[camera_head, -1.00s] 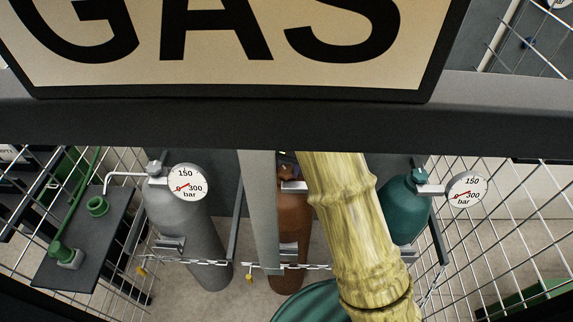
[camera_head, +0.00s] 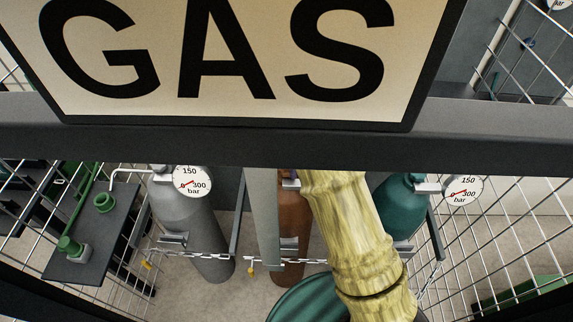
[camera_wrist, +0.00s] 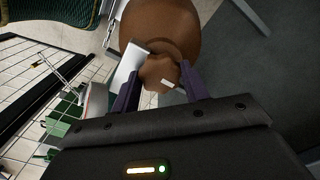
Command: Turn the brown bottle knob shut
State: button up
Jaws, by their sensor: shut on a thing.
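The brown bottle (camera_head: 294,222) stands in the cage between a grey bottle (camera_head: 190,215) and a teal bottle (camera_head: 400,205). In the wrist view the brown bottle (camera_wrist: 175,22) is seen from above, with its brown knob (camera_wrist: 157,70) on top. The knob has a small white mark. My gripper (camera_wrist: 160,84) has its two purple fingers on either side of the knob and is shut on it. In the head view the knob and gripper are mostly hidden behind the cage's top bar and my yellow arm. A metal fitting (camera_wrist: 128,66) sits beside the knob.
The GAS sign (camera_head: 230,60) and dark bar (camera_head: 250,145) cross the front. Gauges stand on the grey (camera_head: 192,181) and teal (camera_head: 463,190) bottles. A chain (camera_head: 205,254) runs before the bottles. A dark shelf (camera_head: 95,235) with green fittings is left. Wire mesh encloses the sides.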

jog(key=shift+w+d+r, duration=0.1)
jog(key=shift+w, duration=0.05)
jog(key=o, duration=1)
jog(key=shift+w, duration=0.1)
notch_tip(320, 180, up, 17)
jog(key=shift+r+b, duration=0.15)
jog(key=shift+b, duration=1)
